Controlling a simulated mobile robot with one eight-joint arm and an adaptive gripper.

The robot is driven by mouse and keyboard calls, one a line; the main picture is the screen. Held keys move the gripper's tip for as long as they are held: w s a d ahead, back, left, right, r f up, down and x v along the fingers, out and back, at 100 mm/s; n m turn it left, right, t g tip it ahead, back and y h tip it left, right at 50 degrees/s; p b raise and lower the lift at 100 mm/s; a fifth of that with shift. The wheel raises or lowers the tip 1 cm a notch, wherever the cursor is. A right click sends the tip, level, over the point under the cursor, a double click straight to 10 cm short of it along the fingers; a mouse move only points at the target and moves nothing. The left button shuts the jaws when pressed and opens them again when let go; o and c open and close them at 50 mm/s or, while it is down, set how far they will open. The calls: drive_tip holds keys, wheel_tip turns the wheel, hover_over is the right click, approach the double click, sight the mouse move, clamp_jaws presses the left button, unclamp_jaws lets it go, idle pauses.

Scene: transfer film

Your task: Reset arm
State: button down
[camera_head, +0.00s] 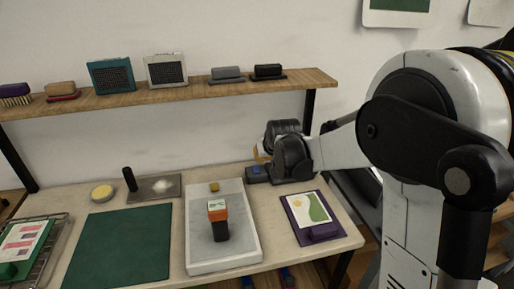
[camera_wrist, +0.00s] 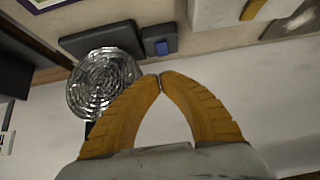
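My gripper (camera_wrist: 160,82) has two yellow-orange fingers that meet at their tips, with nothing between them in the wrist view. In the head view my gripper (camera_head: 262,153) is mostly hidden by my own wrist. It is in the air over the back right of the worktable (camera_head: 345,262). A small dark box with a blue top (camera_head: 257,173) is just below it. The same box shows beyond the fingertips in the wrist view (camera_wrist: 160,46). A round, ridged, shiny disc (camera_wrist: 103,80) is left of the fingers there.
A pale tray (camera_head: 245,250) holds an orange-and-black tool (camera_head: 218,222). A purple board with a print (camera_head: 312,218) lies to its right, a green mat (camera_head: 120,248) to its left. A wooden shelf (camera_head: 130,99) bearing several blocks and two framed panels runs along the wall.

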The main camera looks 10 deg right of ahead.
drive_tip(key=s+r+b, duration=0.1)
drive_tip(key=s+r, duration=0.2)
drive_tip(key=s, duration=0.5)
drive_tip(key=s+r, duration=0.3)
drive_tip(key=s, duration=0.5)
drive_tip(key=s+f+g+b, duration=0.1)
drive_tip(key=s+f, duration=0.2)
drive_tip(key=s, duration=1.6)
drive_tip(key=shift+a+f, duration=0.2)
drive_tip(key=shift+a, duration=0.15)
